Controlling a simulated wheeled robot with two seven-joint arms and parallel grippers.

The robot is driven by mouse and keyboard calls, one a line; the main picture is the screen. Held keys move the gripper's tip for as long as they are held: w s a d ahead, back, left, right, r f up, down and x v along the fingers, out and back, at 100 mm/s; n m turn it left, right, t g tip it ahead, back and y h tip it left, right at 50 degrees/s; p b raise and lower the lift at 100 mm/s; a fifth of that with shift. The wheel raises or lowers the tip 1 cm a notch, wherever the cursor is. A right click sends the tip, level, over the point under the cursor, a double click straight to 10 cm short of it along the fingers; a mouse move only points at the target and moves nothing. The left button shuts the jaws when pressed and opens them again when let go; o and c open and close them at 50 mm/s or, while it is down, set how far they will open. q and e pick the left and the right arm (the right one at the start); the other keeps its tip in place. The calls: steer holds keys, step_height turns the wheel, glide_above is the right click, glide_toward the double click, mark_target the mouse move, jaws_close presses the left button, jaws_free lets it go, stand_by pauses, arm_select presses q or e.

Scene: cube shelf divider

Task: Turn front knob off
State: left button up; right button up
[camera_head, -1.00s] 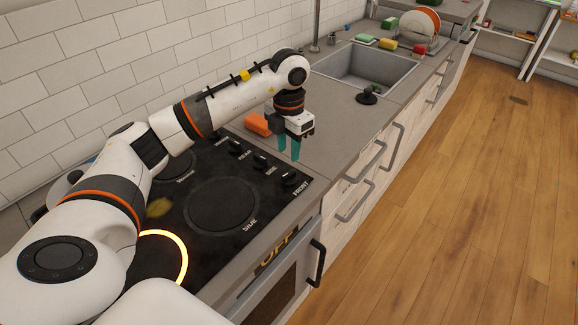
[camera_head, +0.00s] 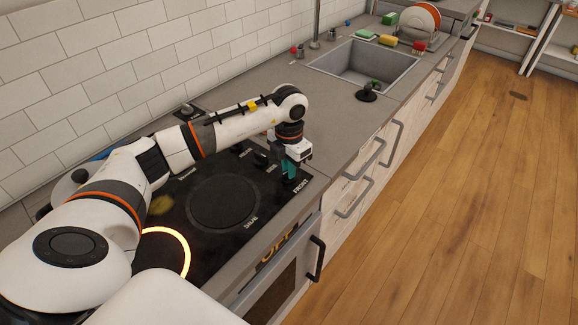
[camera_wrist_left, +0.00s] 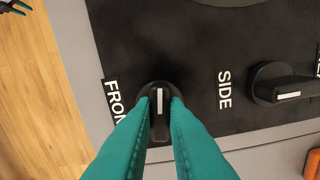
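The front knob (camera_wrist_left: 159,100) is black with a white line on its bar, beside the FRONT label on the black cooktop. In the wrist view its bar lies between the teal fingers of my left gripper (camera_wrist_left: 161,104), which look closed against its sides. In the head view my left gripper (camera_head: 289,171) is down at the cooktop's front right corner and mostly hides this knob. The side knob (camera_wrist_left: 284,86) stands to the right in the wrist view. A burner ring (camera_head: 184,243) glows orange.
An orange block (camera_wrist_left: 312,163) lies beside the cooktop. The sink (camera_head: 350,73) is farther along the counter, with a dark stopper-like object (camera_head: 366,95) at its near edge. An oven handle (camera_head: 317,261) and drawer handles stick out in front.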

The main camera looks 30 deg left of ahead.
arm_select(q)
jaws_close()
steer(key=shift+n, duration=0.8)
steer(key=n, duration=0.3)
steer(key=shift+b, duration=0.3)
steer(key=n, duration=0.6)
steer(key=shift+r+n, duration=0.1)
steer(key=shift+n, duration=0.3)
steer(key=n, duration=0.4)
steer(key=shift+w, duration=0.1)
steer(key=shift+n+p, duration=0.55)
steer(key=shift+n, duration=1.65)
steer(key=shift+a, duration=0.1)
steer(key=o, duration=0.7)
jaws_free()
